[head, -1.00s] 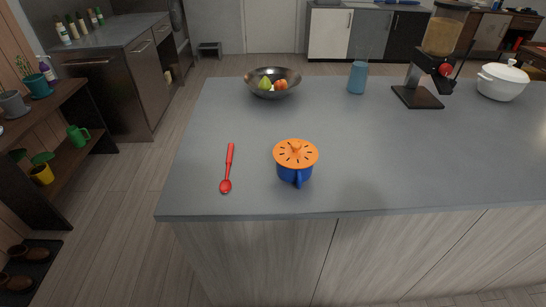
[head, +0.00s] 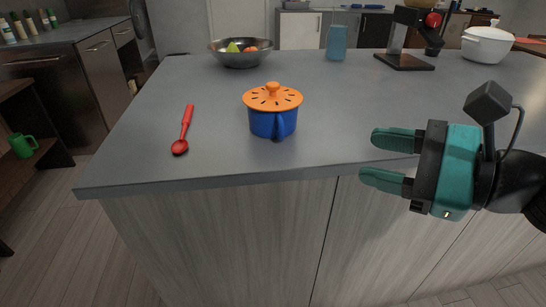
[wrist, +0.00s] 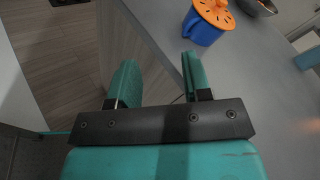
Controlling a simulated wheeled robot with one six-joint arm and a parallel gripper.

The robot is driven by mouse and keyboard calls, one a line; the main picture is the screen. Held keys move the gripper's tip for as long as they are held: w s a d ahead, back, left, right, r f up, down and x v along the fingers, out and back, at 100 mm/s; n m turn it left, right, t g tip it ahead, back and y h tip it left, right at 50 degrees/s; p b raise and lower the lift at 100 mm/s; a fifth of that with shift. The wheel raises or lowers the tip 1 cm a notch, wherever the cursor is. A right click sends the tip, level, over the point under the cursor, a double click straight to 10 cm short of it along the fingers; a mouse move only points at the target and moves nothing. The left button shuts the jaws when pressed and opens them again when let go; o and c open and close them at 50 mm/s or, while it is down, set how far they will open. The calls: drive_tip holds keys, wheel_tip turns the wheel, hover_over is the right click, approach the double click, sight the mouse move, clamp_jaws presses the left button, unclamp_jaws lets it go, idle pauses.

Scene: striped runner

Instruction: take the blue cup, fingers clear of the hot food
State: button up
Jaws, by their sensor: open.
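The blue cup (head: 268,123) stands upright on the grey counter near its front edge. An orange lid (head: 272,97) with dark slots and a knob covers its top, so its contents are hidden. Its blue handle (head: 281,125) points towards the front edge. In the wrist view the cup (wrist: 202,30) is at the top, beyond my fingers, with the orange lid (wrist: 214,12) on it. My gripper (head: 385,160) is open and empty, to the right of the cup and apart from it, with its teal fingers pointing left. The wrist view also shows my gripper (wrist: 160,83) with nothing between its fingers.
A red spoon (head: 184,130) lies left of the cup. Behind are a metal bowl of fruit (head: 240,56), a blue glass (head: 336,44), a dispenser on a dark stand (head: 404,61) and a white pot (head: 486,44). The counter (head: 340,105) is clear right of the cup.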

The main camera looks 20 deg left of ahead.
drive_tip(key=w+f+m+t+b, duration=0.3)
drive_tip(key=w+f+m+b, duration=0.15)
drive_tip(key=m, duration=0.35)
drive_tip(key=p, duration=0.8)
approach(274, 117)
drive_tip(key=shift+t+y, duration=0.4)
drive_tip(key=a, duration=0.1)
drive_tip(key=a+p, duration=0.1)
drive_tip(key=a, duration=0.2)
drive_tip(key=shift+w+a+f, duration=0.1)
drive_tip(key=shift+a+f, duration=0.05)
drive_tip(key=shift+f, duration=0.2)
drive_tip(key=shift+w+a+f, duration=0.1)
drive_tip(key=shift+w+a, duration=0.15)
drive_tip(key=shift+a, duration=0.15)
